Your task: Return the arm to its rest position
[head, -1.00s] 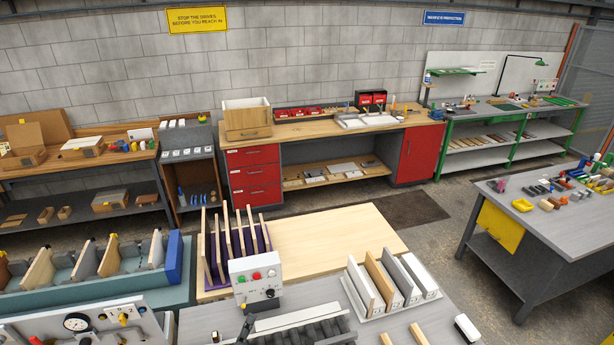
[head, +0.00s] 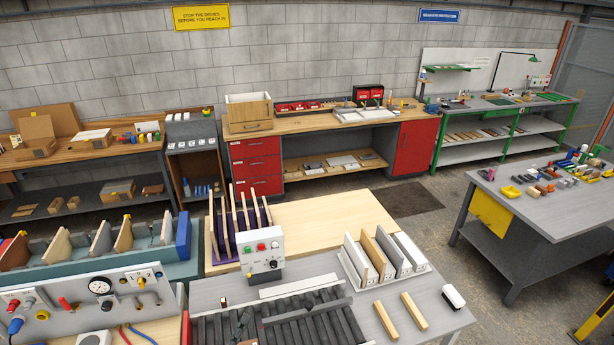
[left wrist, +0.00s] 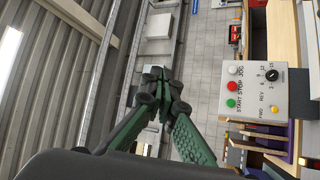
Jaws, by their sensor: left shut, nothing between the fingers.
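My left gripper (left wrist: 158,92) shows in the left wrist view with its dark fingertips together and nothing between them. Its green finger links spread below. In the head view only a small dark part seems to show low, in front of the dark slats, and I cannot make out its fingers there. The white control box (head: 262,253) with buttons and a knob stands on the bench; it also shows in the left wrist view (left wrist: 262,92), apart from the gripper. A purple rack (head: 250,243) holds several upright thin boards behind it. My right gripper is not in view.
A white rack (head: 366,283) with several upright boards stands on the grey bench, near two loose wooden bars (head: 386,320) and dark slats (head: 290,322). A gauge panel (head: 88,300) lies left. The pale wooden tabletop (head: 330,215) behind is mostly clear.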

